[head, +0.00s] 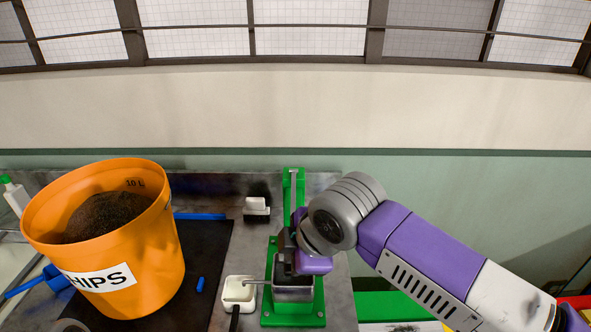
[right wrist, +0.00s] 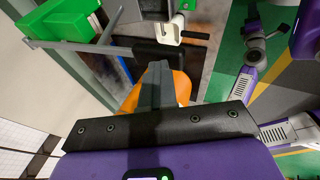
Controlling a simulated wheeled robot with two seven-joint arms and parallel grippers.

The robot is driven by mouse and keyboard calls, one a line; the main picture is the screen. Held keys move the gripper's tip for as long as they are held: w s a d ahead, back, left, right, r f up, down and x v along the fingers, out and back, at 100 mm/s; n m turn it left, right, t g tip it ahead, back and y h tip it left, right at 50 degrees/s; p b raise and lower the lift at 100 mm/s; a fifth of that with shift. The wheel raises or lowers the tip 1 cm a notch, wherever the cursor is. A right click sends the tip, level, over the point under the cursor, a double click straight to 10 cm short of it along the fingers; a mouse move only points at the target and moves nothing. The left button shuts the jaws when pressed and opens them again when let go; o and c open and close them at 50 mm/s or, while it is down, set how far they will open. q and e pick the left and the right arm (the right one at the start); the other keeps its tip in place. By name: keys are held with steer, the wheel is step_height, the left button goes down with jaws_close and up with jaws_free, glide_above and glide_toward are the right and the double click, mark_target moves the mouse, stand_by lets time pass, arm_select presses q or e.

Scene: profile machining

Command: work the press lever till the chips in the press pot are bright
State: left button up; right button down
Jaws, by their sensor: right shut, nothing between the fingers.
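The green press (head: 293,205) stands on the metal bench, its column upright at the back. Its metal press pot (head: 293,294) sits low on the green base; the chips inside are hidden. In the right wrist view the press lever shows as grey bars (right wrist: 90,46) with a black grip (right wrist: 158,56). My right gripper (head: 288,258) is shut and empty over the press. In its wrist view the closed fingers (right wrist: 157,74) point at the black grip, close to it; I cannot tell whether they touch. My left arm shows small in that view, its gripper (right wrist: 252,28) unclear.
An orange bucket (head: 150,255) labelled CHIPS, holding dark chips, stands on a black mat (head: 207,255) at the left. A white square cup (head: 239,290) with a black handle sits beside the press. A small white block (head: 256,206) lies behind it. A blue piece (head: 201,284) lies on the mat.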

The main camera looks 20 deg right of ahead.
steer(key=shift+s+d+f, duration=0.1)
steer(key=shift+f, duration=0.55)
step_height(320, 180, up, 6)
steer(key=p, duration=0.4)
steer(key=shift+f, duration=0.15)
steer(key=p+v, duration=0.2)
steer(key=v, duration=0.7)
steer(key=shift+r, duration=0.35)
